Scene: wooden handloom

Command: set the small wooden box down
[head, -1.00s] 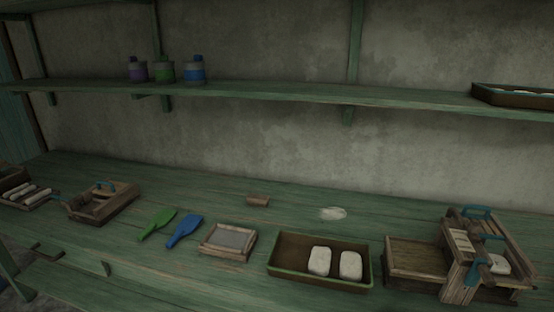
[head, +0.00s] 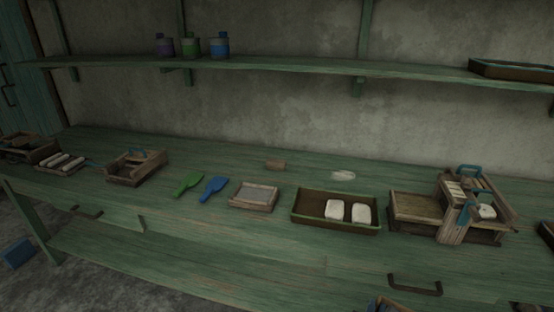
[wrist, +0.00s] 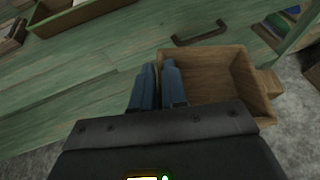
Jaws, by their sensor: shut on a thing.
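The small wooden box (wrist: 248,85) is in the wrist view, an open-topped box of brown wood. My gripper (wrist: 158,68) has its two blue fingers closed on the box's left wall, one finger inside and one outside. The inside of the box looks empty. The box appears to be in front of the green bench (wrist: 95,75); whether anything supports it from below is hidden. In the head view only a brown and blue bit shows at the bottom edge, too cut off to identify.
On the bench (head: 290,262) stand a green-rimmed tray (head: 308,214) with two white blocks, a framed screen (head: 254,195), green and blue paddles, and a wooden press (head: 455,215) at right. The bench's front strip is mostly bare. A drawer handle (head: 415,287) juts from its front.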

